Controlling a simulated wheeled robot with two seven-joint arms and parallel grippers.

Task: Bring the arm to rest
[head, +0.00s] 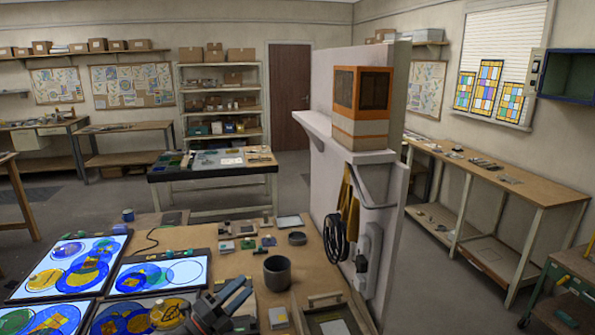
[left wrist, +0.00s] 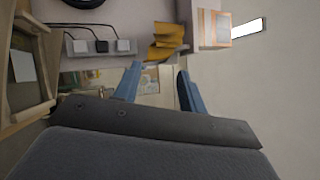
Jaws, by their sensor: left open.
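My left gripper (head: 240,291) shows at the bottom middle of the head view, above the front part of the wooden workbench (head: 330,255). Its two blue fingers are apart with nothing between them, and they point up and to the right. The left wrist view also shows the open left gripper (left wrist: 160,70), its fingers spread over empty space. A dark grey cup (head: 277,273) stands on the bench just right of the fingers, apart from them. My right gripper is in neither view.
Lit panels with blue and yellow glass pieces (head: 72,265) cover the bench's left side. Small blocks and a round dish (head: 297,238) lie behind the cup. A white partition (head: 385,200) with an orange-grey box (head: 361,105) rises at right. A framed tray (head: 330,322) lies at front right.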

